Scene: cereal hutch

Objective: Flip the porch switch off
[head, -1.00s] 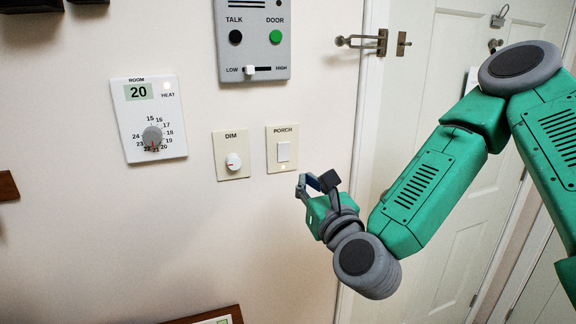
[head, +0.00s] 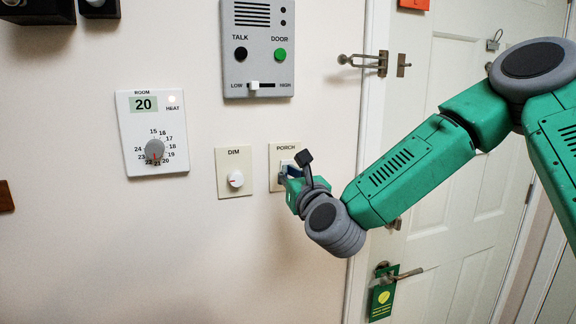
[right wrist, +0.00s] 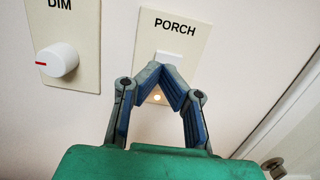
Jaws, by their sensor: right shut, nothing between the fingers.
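The porch switch plate (head: 284,152) is on the wall, right of the dim plate. Its white rocker shows in the right wrist view (right wrist: 168,58), with its lower part hidden behind my fingertips. A small orange light (right wrist: 156,97) glows below the rocker. My right gripper (head: 284,176) is at the plate, and it also shows in the right wrist view (right wrist: 161,72). Its fingers are shut with nothing between them, and the tips overlap the rocker. I cannot tell whether they touch it. My left gripper is not in view.
The dim knob (head: 236,179) is just left of the switch. The thermostat (head: 152,132) is farther left, and the intercom panel (head: 258,48) is above. A door (head: 450,200) with a latch (head: 368,63) and a green hanger (head: 382,300) is at the right.

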